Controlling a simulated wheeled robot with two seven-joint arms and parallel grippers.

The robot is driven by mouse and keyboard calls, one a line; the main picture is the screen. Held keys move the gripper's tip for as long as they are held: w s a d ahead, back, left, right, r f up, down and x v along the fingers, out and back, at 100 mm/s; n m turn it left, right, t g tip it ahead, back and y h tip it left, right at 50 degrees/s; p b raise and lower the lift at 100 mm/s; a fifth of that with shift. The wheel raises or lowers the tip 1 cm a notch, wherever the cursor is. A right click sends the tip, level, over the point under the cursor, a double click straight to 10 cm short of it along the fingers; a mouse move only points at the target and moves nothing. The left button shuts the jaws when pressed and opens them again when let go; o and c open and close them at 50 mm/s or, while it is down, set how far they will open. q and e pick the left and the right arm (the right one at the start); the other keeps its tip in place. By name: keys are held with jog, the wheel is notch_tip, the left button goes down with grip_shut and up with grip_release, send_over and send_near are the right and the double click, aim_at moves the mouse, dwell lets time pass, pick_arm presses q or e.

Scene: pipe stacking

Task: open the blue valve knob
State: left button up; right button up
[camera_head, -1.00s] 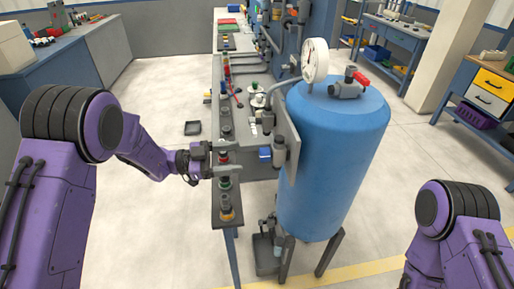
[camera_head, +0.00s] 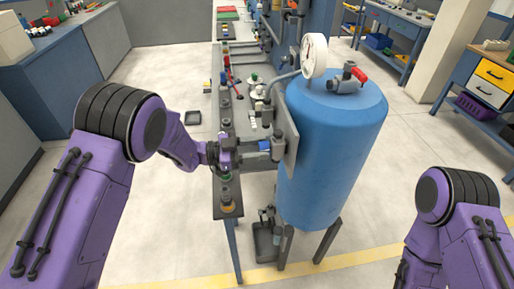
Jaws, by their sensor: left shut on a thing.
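The blue valve knob (camera_head: 264,146) is a small block on the pipework at the right edge of the narrow bench, just left of the big blue tank. My left gripper (camera_head: 257,154) reaches over the bench from the left with its fingertips at the knob. It is shut on the knob, though the fingers are small and partly hide the contact. My right arm shows at the lower right, but its gripper is out of view.
The blue tank (camera_head: 333,150) with a round gauge (camera_head: 314,56) and a red-handled valve (camera_head: 350,77) stands close right of the knob. Several fittings line the narrow bench (camera_head: 229,211) beneath my left arm. Open floor lies left of the bench.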

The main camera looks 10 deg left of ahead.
pick_arm(q)
jog(key=shift+r, duration=0.1)
jog(key=n+p, duration=0.2)
jog(key=n, duration=0.3)
jog(key=shift+w+r+n, duration=0.1)
jog(key=shift+w+n, duration=0.05)
jog(key=shift+n, duration=0.25)
jog(key=n+p, duration=0.1)
jog(key=n, duration=0.5)
jog(key=shift+w+a+p, duration=0.1)
jog(key=shift+w+p, duration=0.05)
jog(key=shift+p, duration=0.15)
jog(key=o, duration=1.1)
jog(key=shift+c, duration=0.2)
jog(key=shift+f, duration=0.2)
jog(key=shift+a, duration=0.1)
